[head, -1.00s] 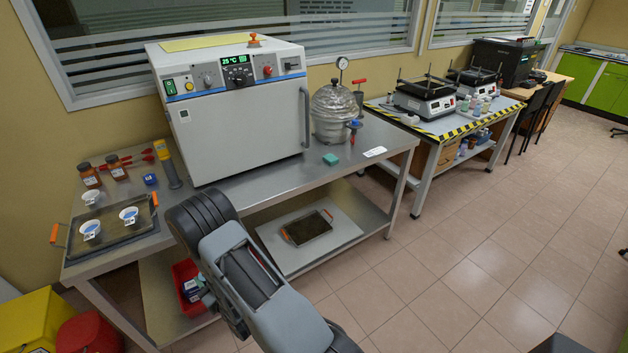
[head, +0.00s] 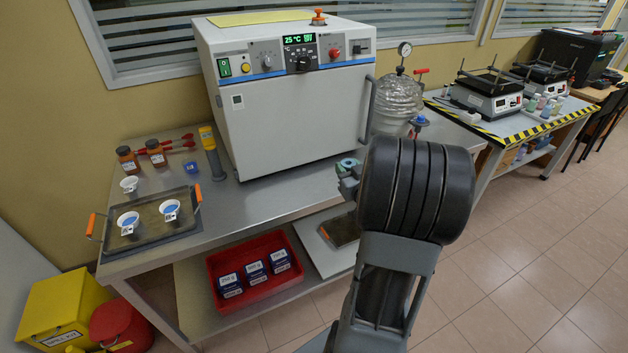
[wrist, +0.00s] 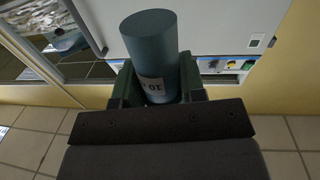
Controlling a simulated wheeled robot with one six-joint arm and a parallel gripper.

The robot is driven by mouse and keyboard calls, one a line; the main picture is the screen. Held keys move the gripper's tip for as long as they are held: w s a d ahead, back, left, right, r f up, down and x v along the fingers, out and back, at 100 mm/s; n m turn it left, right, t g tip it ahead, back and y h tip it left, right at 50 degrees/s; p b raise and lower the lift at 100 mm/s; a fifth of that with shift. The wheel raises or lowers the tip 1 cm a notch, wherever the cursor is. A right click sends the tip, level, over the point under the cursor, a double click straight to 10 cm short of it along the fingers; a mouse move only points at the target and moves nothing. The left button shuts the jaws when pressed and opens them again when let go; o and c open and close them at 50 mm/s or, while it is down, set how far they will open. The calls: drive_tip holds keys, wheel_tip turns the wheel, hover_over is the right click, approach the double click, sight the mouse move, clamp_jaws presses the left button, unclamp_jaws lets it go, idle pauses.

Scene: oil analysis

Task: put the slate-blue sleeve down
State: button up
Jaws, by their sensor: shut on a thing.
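The other end sticks out clear of the fingers. In the head view my gripper (head: 347,180) shows only partly, left of my dark wrist, near the bench's front edge by the oven's lower right. My arm hides most of it there, and I cannot tell its height above the bench.
The steel bench (head: 270,198) has bare room in front of the white oven (head: 290,110). A tray (head: 150,218) with blue-filled dishes is at left. A yellow-topped tool (head: 210,150) stands beside the oven. A red bin (head: 255,270) of boxes sits on the lower shelf.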

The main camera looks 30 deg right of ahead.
drive_tip(key=shift+w+d, duration=0.25)
drive_tip(key=shift+w, duration=0.05)
drive_tip(key=w+f, duration=0.2)
drive_tip(key=w, duration=0.2)
drive_tip(key=w+f, duration=0.3)
drive_tip(key=w, duration=0.1)
drive_tip(key=w+d+f, duration=0.1)
drive_tip(key=w+f, duration=0.2)
drive_tip(key=w, duration=0.1)
drive_tip(key=shift+f+p, duration=0.2)
drive_tip(key=shift+p, duration=0.15)
drive_tip(key=shift+w+f, duration=0.35)
drive_tip(key=shift+f, duration=0.05)
drive_tip(key=shift+f+p, duration=0.3)
drive_tip(key=shift+f, duration=1.3)
drive_tip(key=shift+f+b, duration=0.2)
drive_tip(key=shift+b, duration=0.1)
drive_tip(key=o, duration=0.9)
drive_tip(key=shift+r, duration=0.1)
